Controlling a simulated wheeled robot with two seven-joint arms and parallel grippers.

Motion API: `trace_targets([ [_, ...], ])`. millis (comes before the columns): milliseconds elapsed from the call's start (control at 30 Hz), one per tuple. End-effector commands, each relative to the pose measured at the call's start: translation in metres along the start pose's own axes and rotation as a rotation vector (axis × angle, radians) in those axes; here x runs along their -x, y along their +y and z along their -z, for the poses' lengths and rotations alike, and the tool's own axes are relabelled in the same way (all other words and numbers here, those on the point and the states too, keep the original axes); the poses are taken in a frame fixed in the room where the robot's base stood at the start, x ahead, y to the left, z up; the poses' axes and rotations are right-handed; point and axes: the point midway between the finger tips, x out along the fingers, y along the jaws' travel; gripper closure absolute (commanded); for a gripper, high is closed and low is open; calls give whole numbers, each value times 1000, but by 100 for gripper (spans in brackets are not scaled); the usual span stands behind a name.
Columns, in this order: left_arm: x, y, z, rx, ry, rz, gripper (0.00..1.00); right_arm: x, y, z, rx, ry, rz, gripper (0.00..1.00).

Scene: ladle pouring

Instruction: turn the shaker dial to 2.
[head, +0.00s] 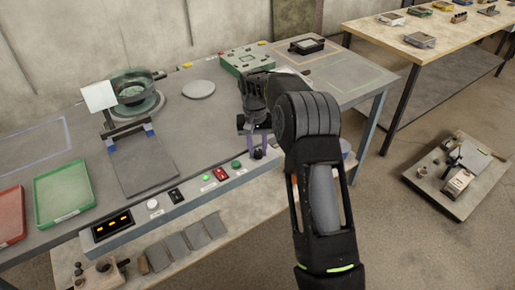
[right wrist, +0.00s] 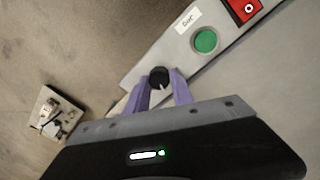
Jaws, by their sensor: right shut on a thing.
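The shaker dial (right wrist: 158,75) is a small black knob with a light pointer mark, at the end of the grey control panel (head: 180,208). It also shows in the head view (head: 258,154). My right gripper (right wrist: 161,88) has purple fingers, one on each side of the dial, and is shut on it. In the head view my right gripper (head: 257,148) points down at the panel's right end. The numbers around the dial cannot be read. A shaker with a green bowl (head: 132,88) stands at the back left. My left gripper is not in view.
A green button (right wrist: 205,42) and a red switch (right wrist: 243,9) sit beside the dial. A display with orange digits (head: 112,225) is at the panel's left end. Green (head: 65,195) and red (head: 11,215) trays lie at the left. A round grey plate (head: 198,89) lies behind.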

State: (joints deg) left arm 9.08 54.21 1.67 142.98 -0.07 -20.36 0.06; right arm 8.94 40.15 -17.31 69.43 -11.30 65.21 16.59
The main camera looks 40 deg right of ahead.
Motion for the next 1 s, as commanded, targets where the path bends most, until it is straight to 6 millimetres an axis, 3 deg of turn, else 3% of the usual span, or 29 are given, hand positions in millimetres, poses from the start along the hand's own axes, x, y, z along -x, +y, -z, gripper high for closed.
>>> trace_targets([
  [500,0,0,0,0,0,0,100,2,0,2,-30,4,0,100],
  [533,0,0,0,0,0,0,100,2,0,2,-30,4,0,71],
  [600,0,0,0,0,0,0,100,2,0,2,-30,3,0,65],
  [1000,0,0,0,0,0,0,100,6,0,1,-29,2,1,63],
])
